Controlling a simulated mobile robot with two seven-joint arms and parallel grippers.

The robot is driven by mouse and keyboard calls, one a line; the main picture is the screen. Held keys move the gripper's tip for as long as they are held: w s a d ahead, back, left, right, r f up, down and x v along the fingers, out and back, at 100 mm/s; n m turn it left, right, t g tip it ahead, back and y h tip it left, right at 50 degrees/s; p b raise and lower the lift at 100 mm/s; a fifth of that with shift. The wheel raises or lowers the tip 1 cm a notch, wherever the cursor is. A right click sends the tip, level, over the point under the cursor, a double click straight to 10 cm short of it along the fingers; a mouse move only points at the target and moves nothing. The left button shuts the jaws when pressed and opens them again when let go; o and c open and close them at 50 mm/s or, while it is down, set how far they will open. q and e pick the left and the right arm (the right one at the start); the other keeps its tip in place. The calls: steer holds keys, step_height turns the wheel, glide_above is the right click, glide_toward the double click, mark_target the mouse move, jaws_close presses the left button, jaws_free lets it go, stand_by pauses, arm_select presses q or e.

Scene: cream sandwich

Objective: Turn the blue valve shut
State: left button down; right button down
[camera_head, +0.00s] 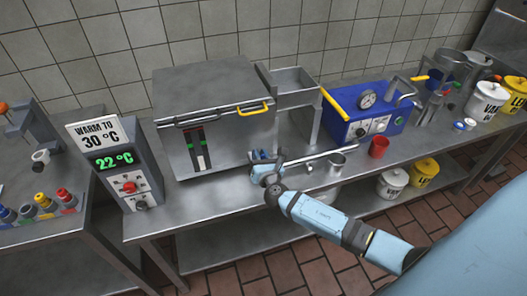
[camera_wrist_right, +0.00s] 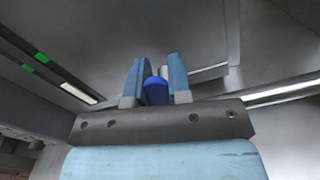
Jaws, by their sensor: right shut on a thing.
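The blue valve (camera_wrist_right: 156,91) shows as a rounded blue piece between the two light-blue fingers of my right gripper (camera_wrist_right: 155,78) in the right wrist view. The fingers stand on either side of it and are shut on it. In the head view my right gripper (camera_head: 262,157) is at the lower front right of the big steel box, just above the bench top. The valve is mostly hidden there by the fingers and wrist. How far the valve is turned cannot be told. My left gripper is not in view.
The steel box (camera_head: 225,115) has a yellow-ended handle. A red cup (camera_head: 379,147) and a blue gauge unit (camera_head: 360,122) stand farther right. A temperature display (camera_head: 115,160) stands left.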

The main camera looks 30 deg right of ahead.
steer(key=shift+w+a+r+n+p, duration=0.1)
steer(key=shift+a+r+n+p, duration=0.1)
steer(key=shift+a+n+p, duration=0.35)
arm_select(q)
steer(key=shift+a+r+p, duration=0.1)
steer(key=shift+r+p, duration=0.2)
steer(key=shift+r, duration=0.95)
arm_select(e)
steer(key=shift+w+a+f+n, duration=0.1)
steer(key=shift+a+n, duration=0.05)
steer(key=shift+n, duration=0.8)
steer(key=c, duration=1)
jaws_free()
steer(key=shift+c, duration=0.2)
arm_select(q)
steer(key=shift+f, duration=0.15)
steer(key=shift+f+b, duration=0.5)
steer(key=shift+b, duration=0.1)
arm_select(e)
steer(key=v, duration=1.4)
